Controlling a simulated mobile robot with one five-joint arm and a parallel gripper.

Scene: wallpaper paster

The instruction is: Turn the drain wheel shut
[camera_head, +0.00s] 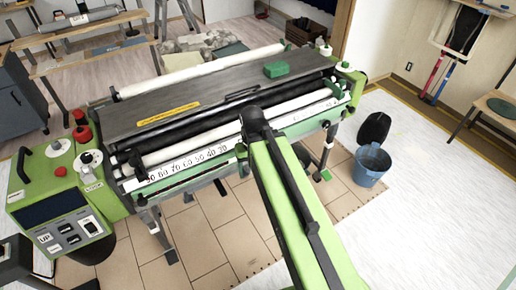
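A green and black wallpaper paster (215,97) stands across the middle of the view on metal legs. I cannot pick out a drain wheel with certainty. My green arm (290,205) reaches from the bottom edge up to the front of the machine. A black joint (254,122) is at its far end, in front of the rollers. No gripper fingers show; the arm hides part of the machine's front and underside.
A blue bucket (371,167) stands on the floor at the right, with a dark round object (374,129) behind it. A control panel (68,232) is at lower left. A wooden trestle table (95,50) is behind left. The pale floor at right (430,200) is clear.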

